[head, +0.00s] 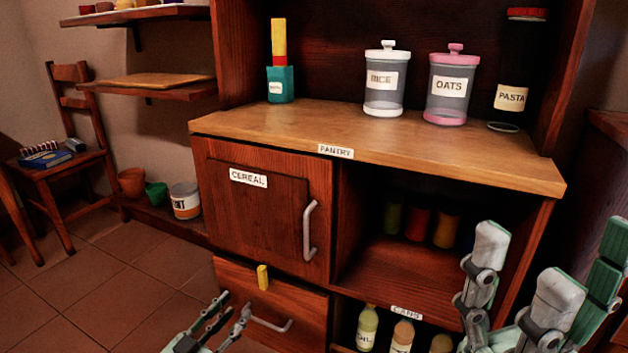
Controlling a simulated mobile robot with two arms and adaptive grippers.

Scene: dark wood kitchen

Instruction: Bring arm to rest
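My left gripper (233,306) is at the bottom of the head view, low in front of the lower drawer (235,283). Its two thin fingers are apart, and nothing shows between them. Its fingertips appear close to the left end of the drawer's metal handle (271,326); I cannot tell whether they touch. My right gripper (525,262) is large at the lower right, in front of the cabinet's right side. Its pale fingers point up and stand apart, with no object seen between them. Most of both arms is out of view.
The pantry counter (350,135) holds a rice jar (384,82), an oats jar (450,88), a pasta jar (515,75) and a teal box (281,83). A cereal door (265,205) is shut. Open shelves hold bottles (367,326). Floor (110,275) at left is clear.

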